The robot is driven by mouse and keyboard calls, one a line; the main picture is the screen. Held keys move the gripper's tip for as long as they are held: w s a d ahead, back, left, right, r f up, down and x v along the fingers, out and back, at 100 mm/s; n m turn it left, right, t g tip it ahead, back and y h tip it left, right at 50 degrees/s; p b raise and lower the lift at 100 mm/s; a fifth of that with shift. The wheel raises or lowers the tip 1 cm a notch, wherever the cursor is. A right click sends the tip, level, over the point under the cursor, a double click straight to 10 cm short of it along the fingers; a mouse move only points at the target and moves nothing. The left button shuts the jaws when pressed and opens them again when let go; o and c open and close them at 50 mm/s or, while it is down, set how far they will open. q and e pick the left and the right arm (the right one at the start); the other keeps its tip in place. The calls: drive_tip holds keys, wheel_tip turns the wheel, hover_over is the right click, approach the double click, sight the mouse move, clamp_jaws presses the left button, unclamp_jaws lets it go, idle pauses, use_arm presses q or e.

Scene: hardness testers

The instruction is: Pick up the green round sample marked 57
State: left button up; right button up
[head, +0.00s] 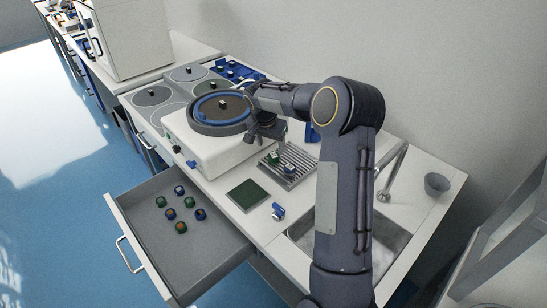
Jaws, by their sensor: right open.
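Several small round samples with green, blue and red parts (180,227) lie in the open drawer (222,262). A green sample (273,157) and a blue one (289,169) sit on the ridged metal rack (298,179) beside the white machine. The markings are too small to read, so I cannot tell which sample is 57. My right gripper (262,134) is open, over the right edge of the white machine, above and behind the rack. It appears empty and touches no sample that I can see. My left gripper is out of view.
The white machine (196,146) carries a round turntable (222,127). A green square pad (247,194) and a small blue-and-white item (278,211) lie at the counter's front. A sink (390,243), faucet (391,178) and grey cup (437,184) are at right.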

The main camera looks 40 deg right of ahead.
sight(274, 155)
drive_tip(key=x, duration=0.3)
drive_tip(key=p+x, duration=0.1)
drive_tip(key=x, duration=0.1)
drive_tip(key=shift+s+f, duration=0.15)
drive_tip(key=shift+s, duration=0.25)
drive_tip(key=shift+a, duration=0.1)
drive_tip(key=shift+c, duration=0.4)
drive_tip(key=c, duration=1.1)
